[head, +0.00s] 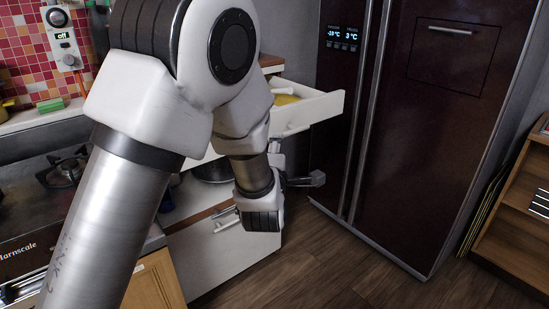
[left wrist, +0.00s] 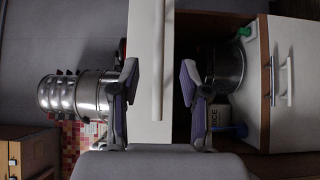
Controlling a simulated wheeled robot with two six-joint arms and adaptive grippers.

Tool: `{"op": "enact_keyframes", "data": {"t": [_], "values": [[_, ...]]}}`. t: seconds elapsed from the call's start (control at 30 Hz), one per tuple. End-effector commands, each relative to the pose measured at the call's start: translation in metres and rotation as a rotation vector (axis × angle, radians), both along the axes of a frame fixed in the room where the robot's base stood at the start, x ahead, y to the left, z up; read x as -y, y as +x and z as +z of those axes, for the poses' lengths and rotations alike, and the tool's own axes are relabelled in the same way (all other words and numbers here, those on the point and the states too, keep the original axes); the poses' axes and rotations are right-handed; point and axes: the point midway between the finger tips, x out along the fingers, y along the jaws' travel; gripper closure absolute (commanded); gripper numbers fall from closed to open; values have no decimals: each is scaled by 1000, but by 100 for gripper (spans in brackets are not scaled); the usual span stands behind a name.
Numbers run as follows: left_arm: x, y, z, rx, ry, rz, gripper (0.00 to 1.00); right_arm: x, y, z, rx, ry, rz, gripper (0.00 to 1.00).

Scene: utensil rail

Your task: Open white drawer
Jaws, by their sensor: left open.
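The upper white drawer (head: 312,113) stands pulled out beside the fridge in the head view, with something yellow inside. My left gripper (left wrist: 159,76) is open at its front. In the sideways left wrist view, the two fingers are apart on either side of the white drawer (left wrist: 143,60) and a pale upright bar on it. I cannot tell whether they touch it. In the head view my left arm hides much of the drawer front and most of the gripper. My right gripper is not in view.
A dark fridge (head: 440,130) stands close on the right. A stove (head: 60,175) is at left. The wooden floor in front is clear.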

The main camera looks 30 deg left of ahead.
Motion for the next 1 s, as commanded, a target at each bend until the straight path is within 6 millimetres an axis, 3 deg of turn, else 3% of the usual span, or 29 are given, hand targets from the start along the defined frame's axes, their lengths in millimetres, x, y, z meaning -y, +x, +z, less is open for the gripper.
{"op": "enact_keyframes", "data": {"t": [0.1, 0.27, 0.8, 0.87, 0.97, 1.0], "values": [[11, -26, 0, -2, 5, -1, 54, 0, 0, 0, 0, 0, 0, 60], [18, -44, 0, -1, 1, -1, 54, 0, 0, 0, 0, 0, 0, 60], [18, -45, -4, -14, -1, 1, 54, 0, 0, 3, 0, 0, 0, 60], [17, -46, -16, -52, -4, 3, 54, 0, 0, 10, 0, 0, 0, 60], [9, -54, -64, -193, -28, 20, 54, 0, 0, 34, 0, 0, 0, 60], [6, -64, -91, -274, -43, 25, 54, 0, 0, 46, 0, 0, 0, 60]]}}
